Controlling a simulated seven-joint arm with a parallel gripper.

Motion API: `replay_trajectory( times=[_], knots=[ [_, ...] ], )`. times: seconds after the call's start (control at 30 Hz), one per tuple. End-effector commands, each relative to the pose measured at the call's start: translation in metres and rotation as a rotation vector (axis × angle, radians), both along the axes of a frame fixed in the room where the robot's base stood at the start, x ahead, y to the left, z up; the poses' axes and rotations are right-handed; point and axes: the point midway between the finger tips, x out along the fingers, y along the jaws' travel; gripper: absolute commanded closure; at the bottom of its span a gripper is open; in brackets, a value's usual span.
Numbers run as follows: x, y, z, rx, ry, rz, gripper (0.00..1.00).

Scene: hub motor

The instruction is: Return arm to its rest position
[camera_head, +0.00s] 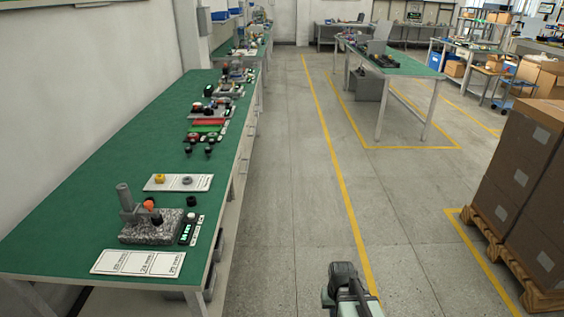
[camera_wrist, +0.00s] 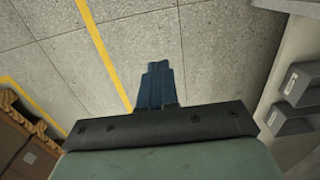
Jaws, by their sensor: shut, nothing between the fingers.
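My gripper (camera_wrist: 157,72) shows in the wrist view with its blue fingers together and nothing between them. It points down over the bare grey floor, apart from any object. In the head view part of my arm shows at the bottom edge, right of the green bench (camera_head: 95,195) and clear of it; the fingers cannot be made out there. On the near end of the bench stands a grey speckled block (camera_head: 150,232) with an upright grey cylinder. A white card (camera_head: 178,183) with a yellow and a grey ring lies behind it.
A white labelled sheet (camera_head: 137,263) lies at the bench's front. Stacked brown boxes (camera_head: 515,165) stand on a wooden pallet (camera_head: 490,243) at right. Another green-topped table (camera_head: 405,66) is farther back. The floor aisle (camera_head: 285,190) between bench and pallet is clear.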

Motion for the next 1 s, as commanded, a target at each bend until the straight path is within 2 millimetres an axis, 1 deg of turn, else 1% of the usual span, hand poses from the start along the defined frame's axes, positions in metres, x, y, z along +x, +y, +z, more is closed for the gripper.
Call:
replay_trajectory(
  times=[0.03, 0.17, 0.27, 0.37, 0.5, 0.57, 0.7, 0.77, 0.9, 1.0],
  knots=[
    [-0.007, 0.000, -0.008, 0.000, 0.017, 0.000, 1.00],
    [-0.024, 0.000, -0.027, 0.000, 0.060, 0.000, 1.00],
    [-0.042, 0.000, -0.044, 0.000, 0.099, -0.001, 1.00],
    [-0.064, 0.000, -0.065, 0.000, 0.148, -0.001, 1.00],
    [-0.099, 0.000, -0.093, 0.000, 0.220, -0.002, 1.00],
    [-0.114, 0.000, -0.104, 0.000, 0.251, -0.002, 1.00],
    [-0.151, 0.000, -0.128, 0.000, 0.322, -0.002, 1.00],
    [-0.168, 0.000, -0.137, 0.000, 0.353, -0.003, 1.00],
    [-0.207, 0.000, -0.157, 0.000, 0.425, -0.003, 1.00],
    [-0.233, 0.000, -0.168, 0.000, 0.471, -0.004, 1.00]
  ],
)
